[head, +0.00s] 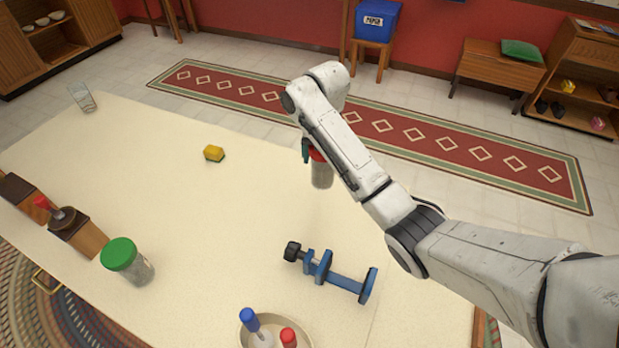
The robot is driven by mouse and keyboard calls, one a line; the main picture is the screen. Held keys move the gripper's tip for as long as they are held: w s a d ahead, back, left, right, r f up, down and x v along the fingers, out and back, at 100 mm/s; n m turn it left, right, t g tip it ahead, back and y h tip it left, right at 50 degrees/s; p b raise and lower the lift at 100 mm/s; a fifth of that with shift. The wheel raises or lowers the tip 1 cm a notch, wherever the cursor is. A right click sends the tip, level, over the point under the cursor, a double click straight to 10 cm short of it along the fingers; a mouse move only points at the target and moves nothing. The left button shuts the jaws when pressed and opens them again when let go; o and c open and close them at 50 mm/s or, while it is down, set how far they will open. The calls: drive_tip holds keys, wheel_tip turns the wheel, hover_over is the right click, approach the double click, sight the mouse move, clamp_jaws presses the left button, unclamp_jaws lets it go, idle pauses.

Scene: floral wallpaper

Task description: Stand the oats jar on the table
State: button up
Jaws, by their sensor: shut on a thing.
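My gripper (307,153) is mostly hidden behind my arm; a dark teal finger shows. It is shut on a clear jar with a red lid (320,174), held upright by the lid end near the table's far edge. My arm covers part of this jar. Its contents look greyish, and I cannot read a label, so I cannot tell whether it is the oats jar. A second jar with a green lid (139,270) stands upright on the cream table (215,210) at the left front. I cannot tell how high the held jar is.
A blue clamp (330,276) lies at the right. A round tray (270,323) with blue- and red-capped bottles is at the front. A glass (82,97) is at the far left corner, a wooden grinder (76,233) at left. The table's middle is clear.

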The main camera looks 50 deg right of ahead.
drive_tip(key=w+f+b, duration=0.2)
drive_tip(key=w+f, duration=0.3)
drive_tip(key=f, duration=0.4)
drive_tip(key=shift+w+d, duration=0.15)
drive_tip(key=shift+d, duration=0.1)
drive_tip(key=shift+f, duration=0.1)
drive_tip(key=o, duration=1.4)
drive_tip(key=shift+f, duration=0.1)
wheel_tip(320, 180, up, 12)
drive_tip(key=p, duration=0.1)
drive_tip(key=shift+r, duration=0.2)
